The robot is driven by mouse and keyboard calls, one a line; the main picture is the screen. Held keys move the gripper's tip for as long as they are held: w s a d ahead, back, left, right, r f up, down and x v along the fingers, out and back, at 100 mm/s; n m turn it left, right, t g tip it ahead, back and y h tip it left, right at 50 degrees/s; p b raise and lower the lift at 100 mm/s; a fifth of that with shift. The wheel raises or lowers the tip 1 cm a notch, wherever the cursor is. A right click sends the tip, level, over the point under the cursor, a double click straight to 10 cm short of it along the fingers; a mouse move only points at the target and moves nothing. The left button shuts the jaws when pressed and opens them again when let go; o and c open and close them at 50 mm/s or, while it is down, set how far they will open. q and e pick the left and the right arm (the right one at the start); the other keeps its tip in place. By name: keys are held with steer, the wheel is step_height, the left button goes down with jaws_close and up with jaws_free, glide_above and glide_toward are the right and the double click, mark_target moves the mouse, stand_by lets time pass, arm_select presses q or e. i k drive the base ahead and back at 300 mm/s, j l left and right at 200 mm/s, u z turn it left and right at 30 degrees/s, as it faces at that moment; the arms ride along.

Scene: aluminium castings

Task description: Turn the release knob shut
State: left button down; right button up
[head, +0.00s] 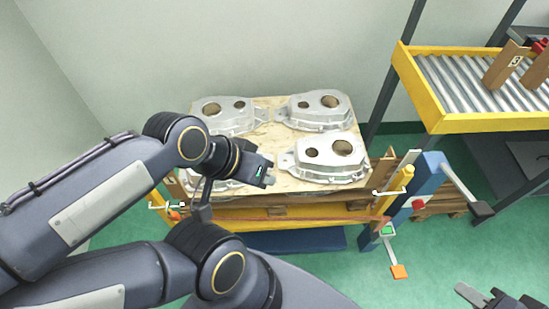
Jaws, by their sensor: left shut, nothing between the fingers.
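A small red knob-like part (418,204) sits beside the blue post (428,180) at the right of the yellow stand. A small orange-red part (174,214) shows at the stand's left end, partly behind my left arm. I cannot tell for sure which is the release knob, or how it is turned. My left gripper (268,176) is shut and empty, over the front left of the board with castings, apart from both parts. My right gripper (486,297) is at the bottom right, cut by the picture edge; its opening is unclear.
Several aluminium castings (318,110) lie on a wooden board (270,141) on the yellow stand (285,211). My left arm hides the front left casting. A yellow-framed roller conveyor (455,85) stands at the right.

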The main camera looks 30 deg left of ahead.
mark_target(417, 205)
steer(key=l+u, duration=0.4)
steer(key=k+l+u, duration=0.1)
steer(key=l+u, duration=0.2)
steer(key=u, duration=0.15)
steer(key=k+l+u, duration=0.15)
steer(key=l+u, duration=0.25)
steer(key=j, duration=0.1)
